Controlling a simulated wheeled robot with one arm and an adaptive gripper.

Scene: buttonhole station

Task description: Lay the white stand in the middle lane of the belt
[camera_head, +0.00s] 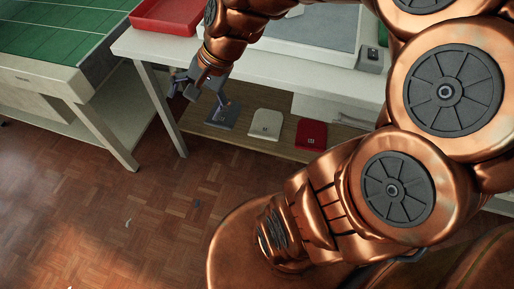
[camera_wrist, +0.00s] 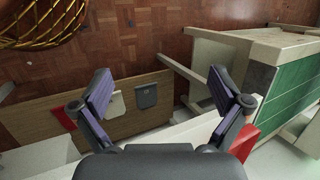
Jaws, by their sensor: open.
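The white stand (camera_head: 267,123) lies on the wooden lower shelf under the white table, between a grey stand and a red stand. It also shows in the wrist view (camera_wrist: 118,105), just beside one finger and partly covered by it. The belt (camera_head: 55,32) is green with pale lane lines and stands at the upper left; it shows at the right in the wrist view (camera_wrist: 297,88). My gripper (camera_head: 198,93) is open and empty by the table's front edge, in front of the shelf's left end. It is apart from the white stand.
The grey stand (camera_head: 222,116) and the red stand (camera_head: 311,134) share the shelf (camera_head: 245,141). The white table top (camera_head: 150,45) overhangs them, with a leg at the left. A red tray (camera_head: 166,16) sits on top. The parquet floor in front is largely clear.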

